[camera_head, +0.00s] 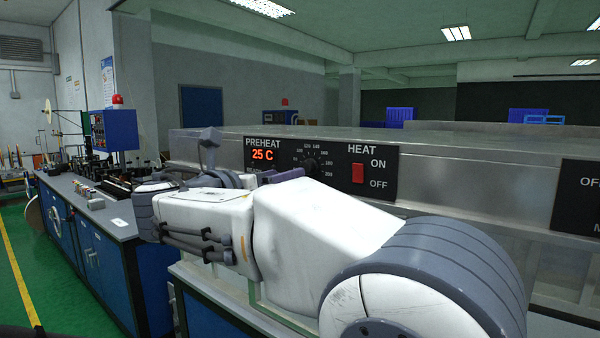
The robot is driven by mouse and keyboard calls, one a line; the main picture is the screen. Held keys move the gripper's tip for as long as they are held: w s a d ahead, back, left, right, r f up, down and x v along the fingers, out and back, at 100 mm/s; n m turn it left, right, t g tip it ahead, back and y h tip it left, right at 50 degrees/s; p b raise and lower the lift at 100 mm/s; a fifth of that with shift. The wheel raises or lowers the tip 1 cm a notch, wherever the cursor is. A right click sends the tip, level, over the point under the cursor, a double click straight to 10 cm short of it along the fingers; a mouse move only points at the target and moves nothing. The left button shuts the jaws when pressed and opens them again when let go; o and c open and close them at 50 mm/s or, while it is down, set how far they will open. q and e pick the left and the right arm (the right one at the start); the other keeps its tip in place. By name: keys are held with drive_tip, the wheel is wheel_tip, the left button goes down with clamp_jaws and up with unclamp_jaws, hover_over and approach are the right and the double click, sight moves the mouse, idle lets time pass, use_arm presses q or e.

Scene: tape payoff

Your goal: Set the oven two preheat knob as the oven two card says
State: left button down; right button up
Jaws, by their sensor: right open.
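A black preheat panel (333,162) on the front of a metal oven carries a red display reading 25 C. Its dark round knob (311,167) sits in a ring of white numbers; its pointer setting is too small to read. A red heat switch (358,173) marked ON and OFF is right of the knob. My right gripper (250,164) is open in front of the panel's left part, left of the knob, with one grey finger near the knob's lower left. My arm hides the panel's lower left edge. No oven two card is readable, and no oven number shows. My left gripper is out of view.
The metal oven housing (480,180) runs across the right, with another black panel (577,196) at the right edge. A blue workbench (110,275) with equipment stands at left. Green floor (20,270) with a yellow line is clear at far left.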

sight(308, 167)
drive_tip(key=x, duration=0.7)
drive_tip(key=shift+w+p, duration=0.15)
drive_tip(key=shift+p, duration=0.3)
drive_tip(key=shift+d, duration=0.15)
clamp_jaws()
